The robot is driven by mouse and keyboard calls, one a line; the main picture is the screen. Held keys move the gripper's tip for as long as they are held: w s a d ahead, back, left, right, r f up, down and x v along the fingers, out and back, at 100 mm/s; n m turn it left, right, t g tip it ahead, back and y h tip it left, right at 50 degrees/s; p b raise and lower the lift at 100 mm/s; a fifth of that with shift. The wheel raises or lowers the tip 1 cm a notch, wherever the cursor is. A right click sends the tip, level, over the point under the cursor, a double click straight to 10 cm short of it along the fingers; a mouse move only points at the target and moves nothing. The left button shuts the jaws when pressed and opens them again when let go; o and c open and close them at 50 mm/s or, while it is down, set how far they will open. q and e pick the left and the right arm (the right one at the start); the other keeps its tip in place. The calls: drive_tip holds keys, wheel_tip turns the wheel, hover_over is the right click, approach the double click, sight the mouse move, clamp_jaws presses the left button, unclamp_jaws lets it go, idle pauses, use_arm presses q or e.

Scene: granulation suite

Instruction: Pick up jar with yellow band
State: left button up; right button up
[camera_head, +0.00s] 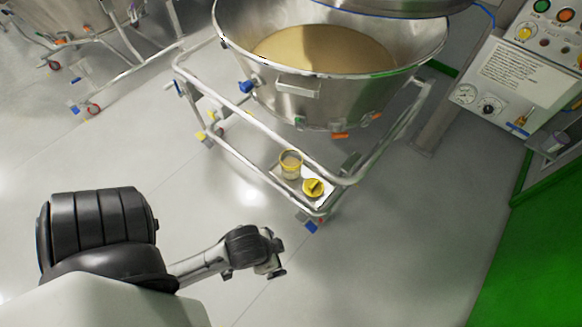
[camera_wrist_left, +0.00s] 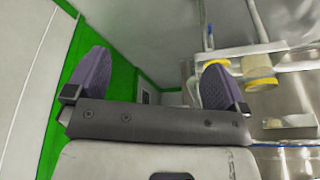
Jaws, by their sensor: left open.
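The jar with the yellow band (camera_head: 291,167) is clear-sided with pale contents. It stands upright on a small shelf at the front of the steel cart in the head view. Beside it, to the right, is a round yellow item with a handle-like top (camera_head: 314,187). My left gripper (camera_head: 276,264) is open and empty, apart from the jar and lower in the picture. In the left wrist view, its two fingers (camera_wrist_left: 158,88) are spread with nothing between them. A yellow-and-cream object (camera_wrist_left: 258,70), likely the jar, shows right of the fingers. My right gripper is not in view.
A large steel bowl (camera_head: 300,98) of tan powder sits on the cart, its tubular frame (camera_head: 262,128) passing close above the shelf. A control panel (camera_head: 510,80) and green wall (camera_head: 530,250) are at the right. The floor around my left gripper is clear.

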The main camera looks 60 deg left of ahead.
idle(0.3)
use_arm(q)
drive_tip(key=c, duration=1.2)
drive_tip(key=shift+o, duration=0.2)
